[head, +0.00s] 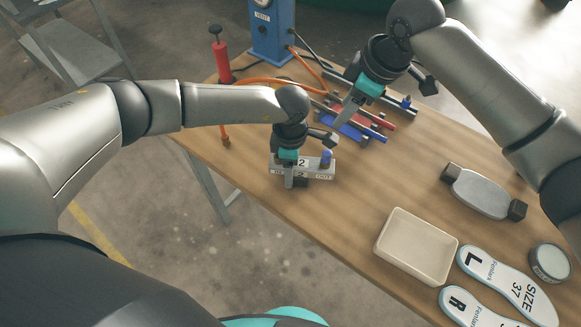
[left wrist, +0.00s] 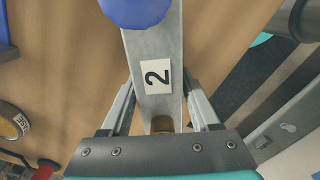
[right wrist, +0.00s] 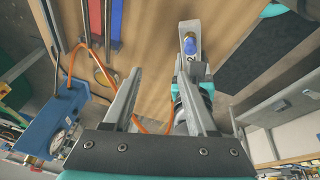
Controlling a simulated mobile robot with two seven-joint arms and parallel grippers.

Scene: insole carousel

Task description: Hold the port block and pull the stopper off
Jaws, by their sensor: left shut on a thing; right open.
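The port block (head: 318,172) is a grey bar with a "2" label near the table's left edge. A blue stopper (head: 326,158) sits at its right end. My left gripper (head: 289,178) is shut on the block's left part. In the left wrist view the fingers flank the block (left wrist: 153,110), with the stopper (left wrist: 137,8) at the top edge. My right gripper (head: 345,112) is open and empty, above and behind the block. In the right wrist view, the stopper (right wrist: 190,46) lies beyond the right finger, apart from it.
Red and blue bars (head: 355,128) and an orange hose (head: 265,82) lie behind the block. A blue gauge stand (head: 271,35) and red pump (head: 220,60) stand farther back. A beige tray (head: 380,244), insoles (head: 505,283) and a tin (head: 549,263) are front right. The table's middle is clear.

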